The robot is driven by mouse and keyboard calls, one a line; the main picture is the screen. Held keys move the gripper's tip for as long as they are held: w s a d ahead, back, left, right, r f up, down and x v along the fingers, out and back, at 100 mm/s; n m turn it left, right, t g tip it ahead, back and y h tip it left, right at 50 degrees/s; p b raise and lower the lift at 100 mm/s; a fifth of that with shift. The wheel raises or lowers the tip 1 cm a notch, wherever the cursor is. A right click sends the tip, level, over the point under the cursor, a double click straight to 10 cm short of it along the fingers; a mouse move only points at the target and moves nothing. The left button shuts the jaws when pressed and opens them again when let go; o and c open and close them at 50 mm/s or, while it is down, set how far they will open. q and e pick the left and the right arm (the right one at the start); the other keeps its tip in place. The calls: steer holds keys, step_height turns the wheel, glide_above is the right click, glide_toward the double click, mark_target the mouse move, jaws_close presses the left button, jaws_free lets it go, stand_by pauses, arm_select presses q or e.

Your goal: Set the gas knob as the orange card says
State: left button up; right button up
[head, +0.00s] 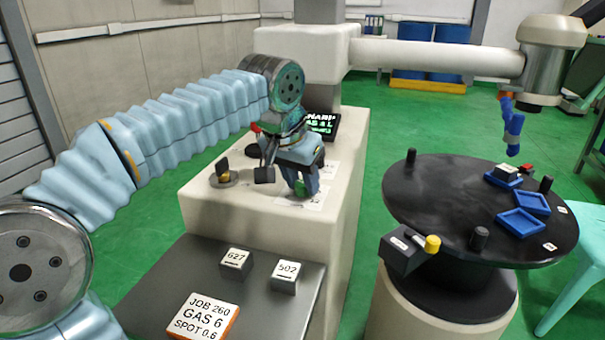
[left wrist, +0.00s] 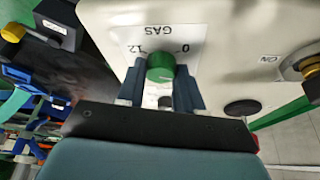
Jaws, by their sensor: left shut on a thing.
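The orange-edged card (head: 203,315) lies on the grey shelf at the front and reads "JOB 260, GAS 6, SPOT 0.6". The green gas knob (head: 300,189) is on top of the pale cabinet (head: 215,205). In the left wrist view the knob (left wrist: 160,68) sits by a label (left wrist: 157,40) with "GAS", "12" and "0", upside down. My left gripper (head: 302,180) points down at the knob. Its fingers (left wrist: 160,92) are on both sides of the knob, shut on it. I cannot read where the knob points. My right gripper is not in view.
A brass-and-black switch (head: 223,177) is left of my gripper. A dark screen (head: 322,124) stands behind. Blocks marked 627 (head: 236,261) and 502 (head: 285,276) sit on the grey shelf (head: 190,262). A round black table (head: 430,190) with blue trays (head: 521,222) is at right.

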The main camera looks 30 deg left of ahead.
arm_select(q)
steer(key=m+h+p, duration=0.1)
steer(key=m, duration=0.1)
steer(key=m+h+p, duration=0.1)
steer(key=m, duration=0.2)
steer(key=shift+a+r+m+g, duration=0.15)
steer(key=shift+m+g, duration=0.15)
steer(key=m+g+h+p, duration=0.1)
steer(key=m+p, duration=0.1)
steer(key=m, duration=0.2)
steer(key=shift+w+a, duration=0.1)
steer(key=shift+w, duration=0.05)
steer(key=shift+m+g+h+p, duration=0.5)
steer(key=shift+m+g+p, duration=0.15)
steer(key=shift+m, duration=0.95)
steer(key=o, duration=1)
steer(key=shift+o, duration=0.2)
steer(key=p+v, duration=0.1)
steer(key=v, duration=1.2)
steer(key=shift+r, duration=0.25)
steer(key=shift+a, duration=0.15)
